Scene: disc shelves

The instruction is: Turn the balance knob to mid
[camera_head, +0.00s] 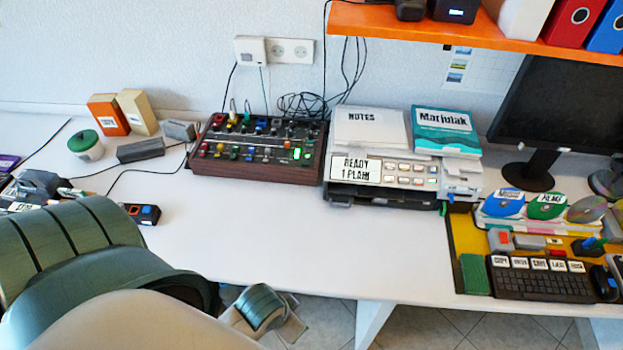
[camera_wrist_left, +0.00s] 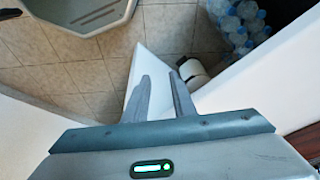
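A wood-sided mixer-like panel (camera_head: 257,172) with several coloured knobs, sliders and a lit green display stands against the wall, left of centre in the head view. Its labels are too small to read, so I cannot tell which knob is the balance knob. My left arm fills the lower left of the head view, and its gripper fingers cannot be made out there. In the left wrist view my left gripper (camera_wrist_left: 160,88) has its two fingers apart with nothing between them, pointing over the floor. My right gripper is in neither view.
A printer (camera_head: 384,172) with books on top stands right of the panel. An orange shelf (camera_head: 420,25) overhangs at the upper right. A green-lidded jar (camera_head: 85,145) and boxes are at left. The white desk (camera_head: 300,230) is clear in front of the panel.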

